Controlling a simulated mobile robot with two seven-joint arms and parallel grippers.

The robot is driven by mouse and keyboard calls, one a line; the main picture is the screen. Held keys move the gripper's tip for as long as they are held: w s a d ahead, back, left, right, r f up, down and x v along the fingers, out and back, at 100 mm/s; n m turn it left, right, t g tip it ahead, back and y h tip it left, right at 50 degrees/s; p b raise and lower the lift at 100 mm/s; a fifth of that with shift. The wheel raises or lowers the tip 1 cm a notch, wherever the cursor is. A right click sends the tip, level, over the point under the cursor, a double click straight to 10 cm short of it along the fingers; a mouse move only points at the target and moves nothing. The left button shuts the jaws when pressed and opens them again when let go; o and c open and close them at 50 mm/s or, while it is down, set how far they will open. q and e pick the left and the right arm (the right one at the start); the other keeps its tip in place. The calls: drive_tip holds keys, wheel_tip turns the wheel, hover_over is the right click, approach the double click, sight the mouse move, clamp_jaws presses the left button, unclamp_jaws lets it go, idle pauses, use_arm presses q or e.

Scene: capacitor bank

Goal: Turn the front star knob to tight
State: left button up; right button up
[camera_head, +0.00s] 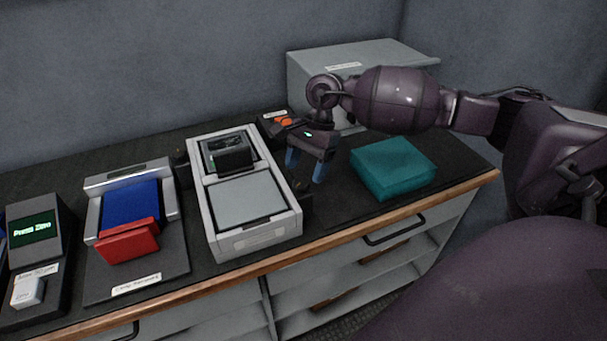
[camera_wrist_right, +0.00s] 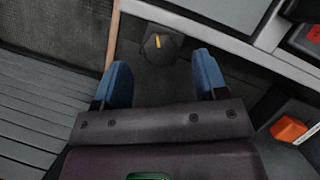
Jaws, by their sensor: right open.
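The front star knob (camera_head: 303,194) is a small dark knob at the front right side of the white frame, near the counter's front edge. In the right wrist view the knob (camera_wrist_right: 158,46) shows a yellow mark on its top. My right gripper (camera_head: 305,170) is open and empty, its blue fingers pointing down above and a little behind the knob. In the wrist view the knob lies just beyond the open fingertips (camera_wrist_right: 162,72), roughly centred between them, with no contact visible. Any tight marking is not readable. My left gripper is not in view.
The white frame (camera_head: 290,218) holds a grey panel and a dark meter. An orange-topped device (camera_head: 285,121) stands behind my gripper. A teal block (camera_head: 393,167) lies to the right, before a grey cabinet (camera_head: 305,85). A wooden edge (camera_head: 345,230) borders the counter.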

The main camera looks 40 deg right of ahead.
sight(302, 186)
drive_tip(key=shift+x, duration=1.2)
drive_tip(key=shift+c, duration=0.2)
drive_tip(key=c, duration=0.9)
